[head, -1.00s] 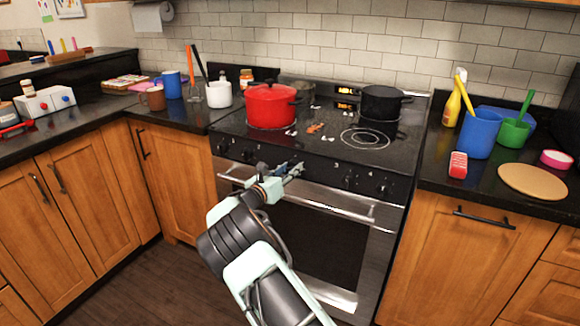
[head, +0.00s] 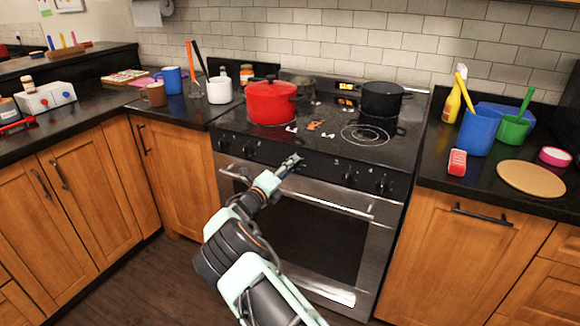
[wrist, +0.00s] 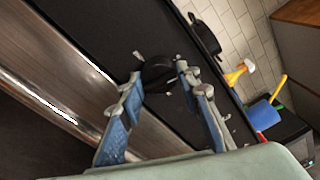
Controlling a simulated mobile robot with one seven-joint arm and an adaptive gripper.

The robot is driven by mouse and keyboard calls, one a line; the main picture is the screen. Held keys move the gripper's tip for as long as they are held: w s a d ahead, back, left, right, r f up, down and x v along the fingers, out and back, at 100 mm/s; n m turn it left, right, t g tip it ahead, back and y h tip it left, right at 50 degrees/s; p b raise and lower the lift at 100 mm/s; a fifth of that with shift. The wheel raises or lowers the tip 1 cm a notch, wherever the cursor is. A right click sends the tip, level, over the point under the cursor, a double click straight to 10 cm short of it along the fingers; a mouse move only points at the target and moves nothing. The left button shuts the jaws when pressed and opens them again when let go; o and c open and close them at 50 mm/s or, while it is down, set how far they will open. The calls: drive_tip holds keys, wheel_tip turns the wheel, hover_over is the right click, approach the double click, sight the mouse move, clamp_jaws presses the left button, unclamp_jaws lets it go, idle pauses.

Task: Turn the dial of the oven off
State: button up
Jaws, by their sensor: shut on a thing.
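The oven (head: 322,240) stands mid-view with a black front panel and a row of dark dials, such as one at the left (head: 248,152) and one at the right (head: 383,186). My gripper (head: 293,160) is at the middle of this panel. In the wrist view a round black dial (wrist: 158,73) sits between the two blue-grey fingertips of my gripper (wrist: 162,80), which are shut on its sides. In the head view my gripper hides this dial, and its pointer angle cannot be told.
The steel oven handle (head: 345,209) runs just below the panel. A red pot (head: 270,103) and a black pot (head: 381,99) stand on the cooktop (head: 330,150). Blue and green cups are on the right counter. The floor left of the oven is clear.

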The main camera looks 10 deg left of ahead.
drive_tip(key=shift+a+n, duration=0.1)
drive_tip(key=shift+n, duration=1.2)
drive_tip(key=o, duration=1.1)
drive_tip(key=v, duration=1.2)
drive_tip(key=shift+f, duration=0.15)
